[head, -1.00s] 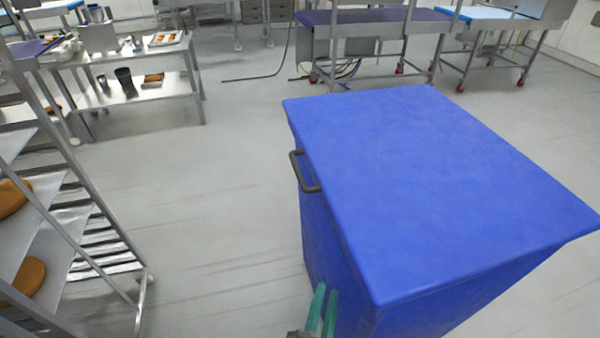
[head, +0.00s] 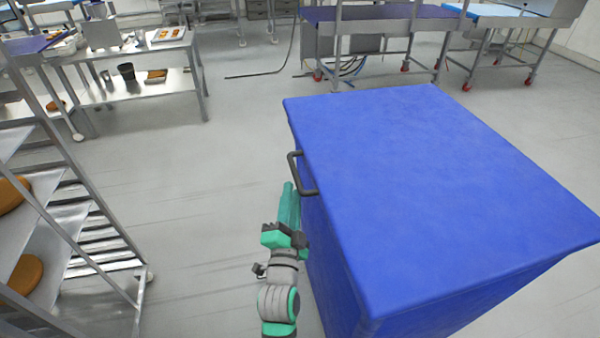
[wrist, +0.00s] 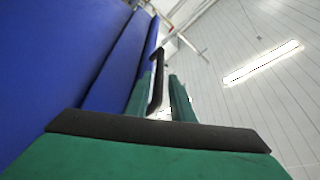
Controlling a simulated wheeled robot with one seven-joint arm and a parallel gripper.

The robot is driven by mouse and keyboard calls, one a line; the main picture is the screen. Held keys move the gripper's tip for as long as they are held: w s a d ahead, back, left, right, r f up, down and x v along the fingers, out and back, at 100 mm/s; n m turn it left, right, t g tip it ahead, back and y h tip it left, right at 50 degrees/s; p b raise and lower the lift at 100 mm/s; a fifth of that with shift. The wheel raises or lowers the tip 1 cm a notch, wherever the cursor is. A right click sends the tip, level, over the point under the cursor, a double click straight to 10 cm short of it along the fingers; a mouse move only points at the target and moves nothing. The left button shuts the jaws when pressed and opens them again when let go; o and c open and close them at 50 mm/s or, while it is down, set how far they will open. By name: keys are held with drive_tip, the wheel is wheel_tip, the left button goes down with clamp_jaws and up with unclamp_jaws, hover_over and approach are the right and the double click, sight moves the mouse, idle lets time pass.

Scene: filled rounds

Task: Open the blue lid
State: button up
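The blue lid (head: 450,180) lies flat and closed on a large blue bin (head: 335,265) in the head view. Its dark bracket handle (head: 297,172) sticks out from the left edge. My gripper (head: 289,190) is beside the bin's left side, with its green fingertips pointing up just below and beside the handle. In the wrist view the fingers (wrist: 162,98) are apart. The dark handle (wrist: 157,75) shows in line with the gap between them, closer to the left finger. I cannot tell whether a finger touches it. The blue bin side and lid fill the left of the wrist view.
A metal rack (head: 75,215) with brown round loaves stands at the left. A steel table (head: 130,95) with trays is at the back left, and blue-topped tables (head: 385,14) are at the back. The floor (head: 200,190) between rack and bin is clear.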

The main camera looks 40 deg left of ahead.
sight(295, 170)
drive_tip(key=x, duration=0.7)
drive_tip(key=shift+w+a+r, duration=0.1)
drive_tip(key=shift+w, duration=0.2)
